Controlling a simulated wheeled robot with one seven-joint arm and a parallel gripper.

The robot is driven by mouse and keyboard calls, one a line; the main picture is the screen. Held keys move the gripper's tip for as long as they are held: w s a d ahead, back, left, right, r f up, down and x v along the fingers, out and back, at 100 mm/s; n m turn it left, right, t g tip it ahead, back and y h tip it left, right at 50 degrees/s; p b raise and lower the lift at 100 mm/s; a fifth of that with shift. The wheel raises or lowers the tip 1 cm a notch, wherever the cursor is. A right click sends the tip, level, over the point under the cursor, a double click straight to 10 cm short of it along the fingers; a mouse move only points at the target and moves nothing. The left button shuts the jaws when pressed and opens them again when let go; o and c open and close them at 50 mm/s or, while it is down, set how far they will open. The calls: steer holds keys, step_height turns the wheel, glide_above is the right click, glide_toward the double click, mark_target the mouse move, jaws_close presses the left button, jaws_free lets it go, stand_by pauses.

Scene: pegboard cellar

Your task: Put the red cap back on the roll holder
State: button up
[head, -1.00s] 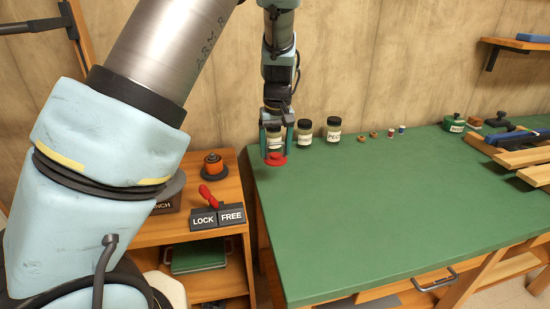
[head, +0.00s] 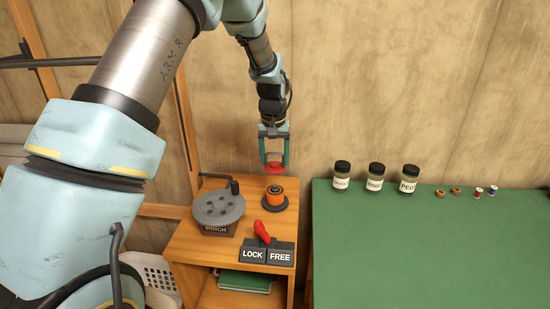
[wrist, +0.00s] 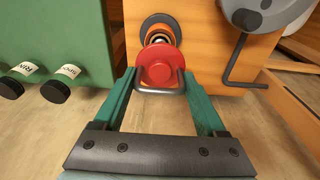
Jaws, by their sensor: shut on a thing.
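The red cap (head: 274,168) is between the fingers of my gripper (head: 273,158), which is shut on it. In the head view the cap is held in the air just behind and above the roll holder (head: 275,198), an orange roll on a round dark base on the wooden stand. In the wrist view the red cap (wrist: 160,66) sits between the green fingers of my gripper (wrist: 158,82). It hides part of the roll holder (wrist: 158,30), whose dark base shows past it. The cap and the holder look apart.
The grey winch (head: 218,207) with its crank stands left of the holder. A red lever (head: 262,232) with LOCK and FREE plates is in front. The green bench (head: 420,250) is at the right, with several jars (head: 375,177) along its back.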

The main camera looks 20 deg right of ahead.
mark_target(275, 185)
steer(key=shift+f+b, duration=1.85)
steer(key=shift+f, duration=1.35)
steer(key=shift+f, duration=0.4)
steer(key=o, duration=1.3)
steer(key=shift+c, duration=0.2)
steer(key=shift+r, duration=0.1)
steer(key=shift+r+p, duration=2.05)
steer(key=shift+r, duration=1.4)
